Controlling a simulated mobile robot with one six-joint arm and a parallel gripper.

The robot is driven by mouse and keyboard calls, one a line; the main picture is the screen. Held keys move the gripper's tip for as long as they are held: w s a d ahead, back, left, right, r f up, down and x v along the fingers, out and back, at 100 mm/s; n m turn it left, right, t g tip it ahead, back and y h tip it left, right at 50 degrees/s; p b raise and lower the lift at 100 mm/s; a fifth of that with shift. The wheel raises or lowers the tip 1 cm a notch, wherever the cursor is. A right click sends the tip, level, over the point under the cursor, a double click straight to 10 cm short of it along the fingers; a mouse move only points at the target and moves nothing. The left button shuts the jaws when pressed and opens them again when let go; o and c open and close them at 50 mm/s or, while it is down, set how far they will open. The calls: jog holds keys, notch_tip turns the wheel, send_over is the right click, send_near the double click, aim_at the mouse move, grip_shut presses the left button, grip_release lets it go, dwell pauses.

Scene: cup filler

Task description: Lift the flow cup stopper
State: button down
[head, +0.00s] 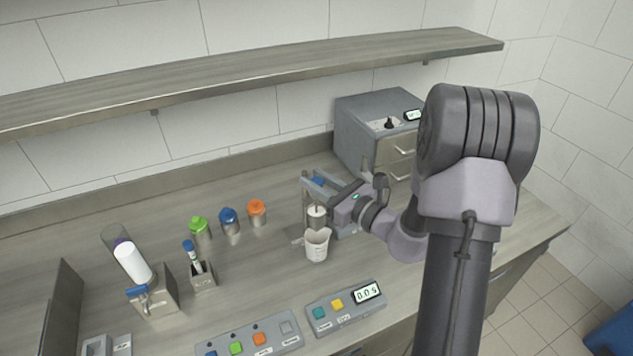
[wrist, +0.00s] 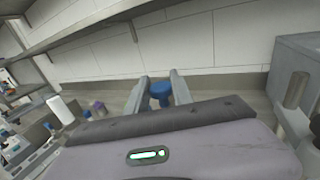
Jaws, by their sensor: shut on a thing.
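My gripper (head: 313,184) is at the flow cup stand and is shut on a blue stopper (head: 318,182). The stopper also shows in the wrist view (wrist: 160,91), with its blue head between the two grey fingers. The pale flow cup (head: 316,212) is just below my gripper. A white measuring beaker (head: 317,245) stands in front of and below the cup. My gripper and the small size hide the stopper's lower end, so I cannot tell whether it is clear of the cup.
Green (head: 199,228), blue (head: 229,219) and orange (head: 256,211) capped containers stand to the left. A timer box (head: 345,306) and a button panel (head: 250,338) lie in front. A grey oven-like unit (head: 368,125) stands behind my gripper. A shelf (head: 250,75) runs above.

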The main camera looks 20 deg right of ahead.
jog(key=shift+r+p, duration=0.35)
jog(key=shift+r, duration=0.55)
jog(key=shift+f, duration=0.1)
jog(key=c, duration=1.1)
grip_release()
jog(key=shift+c, duration=0.2)
jog(key=v, duration=1.7)
jog(key=shift+s, duration=0.25)
